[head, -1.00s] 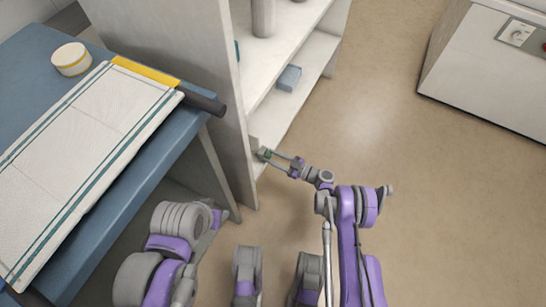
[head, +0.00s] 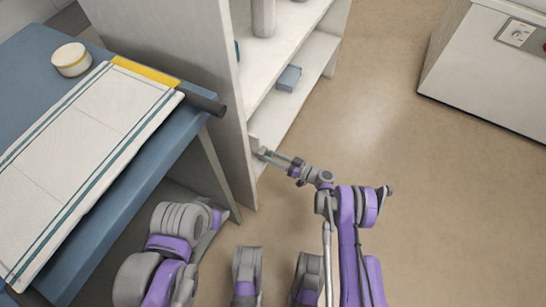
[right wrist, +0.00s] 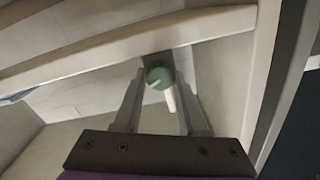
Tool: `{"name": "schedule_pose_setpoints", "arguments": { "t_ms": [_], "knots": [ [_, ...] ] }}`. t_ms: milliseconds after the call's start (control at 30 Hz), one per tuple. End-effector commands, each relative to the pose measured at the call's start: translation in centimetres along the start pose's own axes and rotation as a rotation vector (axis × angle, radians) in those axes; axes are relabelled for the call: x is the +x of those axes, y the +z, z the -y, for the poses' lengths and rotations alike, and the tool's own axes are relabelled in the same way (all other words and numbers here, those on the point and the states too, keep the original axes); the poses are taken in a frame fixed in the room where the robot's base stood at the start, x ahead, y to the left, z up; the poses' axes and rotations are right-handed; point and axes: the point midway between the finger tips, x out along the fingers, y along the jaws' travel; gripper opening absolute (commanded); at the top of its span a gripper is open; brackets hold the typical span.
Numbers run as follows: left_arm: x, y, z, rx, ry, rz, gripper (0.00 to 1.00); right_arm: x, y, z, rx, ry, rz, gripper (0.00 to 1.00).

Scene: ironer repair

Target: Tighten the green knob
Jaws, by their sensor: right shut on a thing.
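The green knob (right wrist: 158,77) shows in the right wrist view as a round green cap with a pale mark and a white piece below it. It is at the front of a low shelf board. My right gripper (right wrist: 160,90) has a finger on each side of the knob and is shut on it. In the head view my right gripper (head: 267,154) reaches to the lower shelf edge at the left upright, and the knob is mostly hidden there. My left arm shows at the lower left, but its gripper is out of view.
The pale shelf unit (head: 190,50) has a blue-grey box (head: 289,78) and a grey cylinder (head: 263,18) on its boards. A blue table (head: 110,210) with a white cloth (head: 80,150) stands at the left. A white cabinet (head: 480,70) stands at the right. Floor between is clear.

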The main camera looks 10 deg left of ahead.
Motion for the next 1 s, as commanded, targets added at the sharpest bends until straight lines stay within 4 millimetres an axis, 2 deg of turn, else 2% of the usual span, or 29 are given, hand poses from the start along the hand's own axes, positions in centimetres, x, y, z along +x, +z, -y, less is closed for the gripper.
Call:
{"name": "schedule_pose_setpoints", "arguments": {
  "t_ms": [300,767,800,933,1000],
  "knots": [
    [0.00,0.00,0.00,0.000,0.000,0.000,0.50,-0.07,0.03,-0.04,0.101,0.000,0.001,0.00],
    [0.00,0.00,0.00,0.000,0.000,0.000,0.50,-0.08,0.04,-0.05,0.113,0.001,0.001,0.00],
    [0.00,0.00,0.00,0.000,0.000,0.000,0.50,-0.08,0.04,-0.06,0.113,0.001,0.001,0.47],
    [0.00,0.00,0.00,0.000,0.000,0.000,0.50,-0.06,0.02,-0.05,0.113,0.001,0.001,0.70],
    [0.00,0.00,0.00,0.000,0.000,0.000,0.50,-0.05,0.02,-0.05,0.113,0.000,0.000,0.70]
  ]
}}
